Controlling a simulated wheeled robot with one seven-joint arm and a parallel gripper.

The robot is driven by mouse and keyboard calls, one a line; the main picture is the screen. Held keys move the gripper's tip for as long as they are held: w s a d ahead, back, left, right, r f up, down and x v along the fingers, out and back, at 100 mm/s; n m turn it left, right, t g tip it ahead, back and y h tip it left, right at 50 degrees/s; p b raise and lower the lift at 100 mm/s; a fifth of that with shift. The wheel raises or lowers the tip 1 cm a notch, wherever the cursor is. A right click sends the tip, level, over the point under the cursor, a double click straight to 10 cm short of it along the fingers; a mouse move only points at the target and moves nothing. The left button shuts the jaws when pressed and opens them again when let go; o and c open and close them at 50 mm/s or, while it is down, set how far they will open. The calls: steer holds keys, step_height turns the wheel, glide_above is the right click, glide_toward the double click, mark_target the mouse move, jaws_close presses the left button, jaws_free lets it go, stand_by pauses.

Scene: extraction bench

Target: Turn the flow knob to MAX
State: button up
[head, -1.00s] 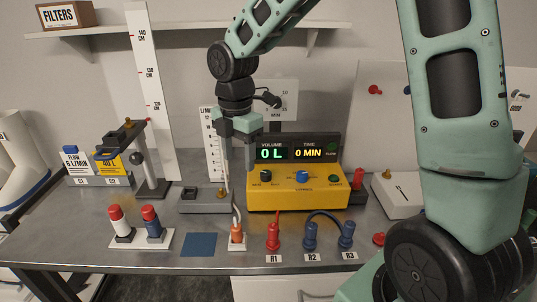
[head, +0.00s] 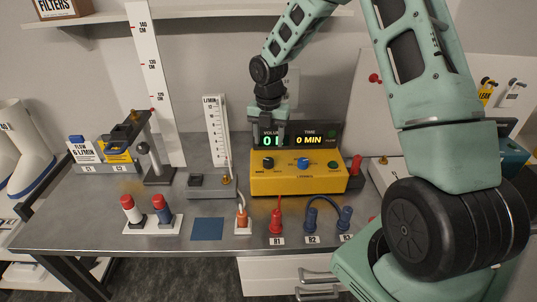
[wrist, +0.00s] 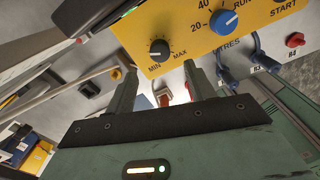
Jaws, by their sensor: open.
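The flow knob is a small black knob marked MIN and MAX on the yellow pump box; it shows in the wrist view (wrist: 160,50) and at the left of the box front in the head view (head: 267,163). Its pale pointer mark is too small to read surely. The yellow box (head: 300,185) stands on the bench under a dark display. My gripper (head: 268,143) is above the knob in the head view, in front of the display's left part. In the wrist view its fingers (wrist: 158,74) are apart and empty, with the knob beyond them, not between them.
A blue LITRES knob (head: 303,163) and a green button (head: 332,165) share the box. The L/MIN scale (head: 216,130) stands left of it. Red and blue plugs (head: 276,218) stand in front. A flow card (head: 84,151) reads 6 L/MIN.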

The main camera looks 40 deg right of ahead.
mark_target(269, 160)
step_height(269, 160, down, 8)
steer(key=shift+r+p, duration=0.1)
steer(key=shift+p, duration=0.65)
steer(key=c, duration=1)
